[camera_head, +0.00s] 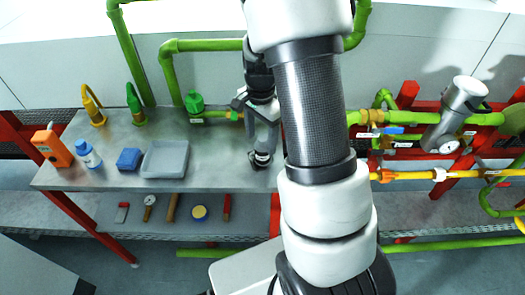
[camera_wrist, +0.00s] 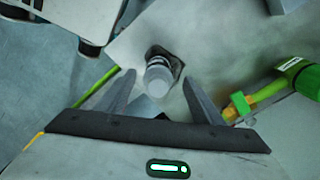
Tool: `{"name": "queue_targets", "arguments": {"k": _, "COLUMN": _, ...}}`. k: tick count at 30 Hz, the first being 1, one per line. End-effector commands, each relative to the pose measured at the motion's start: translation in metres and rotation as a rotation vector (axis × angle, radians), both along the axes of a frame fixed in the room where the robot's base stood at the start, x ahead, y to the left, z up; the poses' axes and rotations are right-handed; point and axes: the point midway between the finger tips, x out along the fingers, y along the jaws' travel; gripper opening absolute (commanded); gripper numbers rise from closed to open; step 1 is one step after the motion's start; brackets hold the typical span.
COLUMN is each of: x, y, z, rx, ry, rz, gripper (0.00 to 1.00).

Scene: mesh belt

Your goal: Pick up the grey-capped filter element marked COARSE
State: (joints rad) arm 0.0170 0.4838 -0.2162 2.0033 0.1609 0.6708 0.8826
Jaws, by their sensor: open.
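A small light-grey cylindrical element (camera_wrist: 158,76) with a rounded cap stands on a dark square patch in the wrist view. It also shows at the right end of the bench in the head view (camera_head: 262,158), partly hidden by my arm. No COARSE marking can be read on it. My gripper (camera_wrist: 158,84) is open, with its two fingers spread on either side of the element in the picture. I cannot tell how far above it the fingers are. In the head view my gripper (camera_head: 264,140) hangs over the bench's right end.
The bench (camera_head: 110,185) holds an orange device (camera_head: 52,148), a white-and-blue bottle (camera_head: 88,155), a blue box (camera_head: 129,159) and a grey tray (camera_head: 165,159). Green pipes (camera_head: 215,45) run behind. A grey canister (camera_head: 455,115) sits on red framework at right. Several tools lie on the lower shelf.

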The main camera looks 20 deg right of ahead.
Motion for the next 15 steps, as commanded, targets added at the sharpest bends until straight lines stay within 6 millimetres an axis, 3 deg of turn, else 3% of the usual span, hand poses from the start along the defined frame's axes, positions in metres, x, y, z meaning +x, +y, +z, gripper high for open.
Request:
{"name": "queue_targets", "arguments": {"k": 9, "x": -0.002, "y": -0.005, "z": -0.041, "rx": 0.001, "ry": 0.003, "rz": -0.001, "gripper": 0.61}}
{"name": "queue_targets", "arguments": {"k": 15, "x": -0.001, "y": -0.005, "z": -0.053, "rx": 0.0, "ry": 0.0, "rz": 0.0, "gripper": 0.61}}
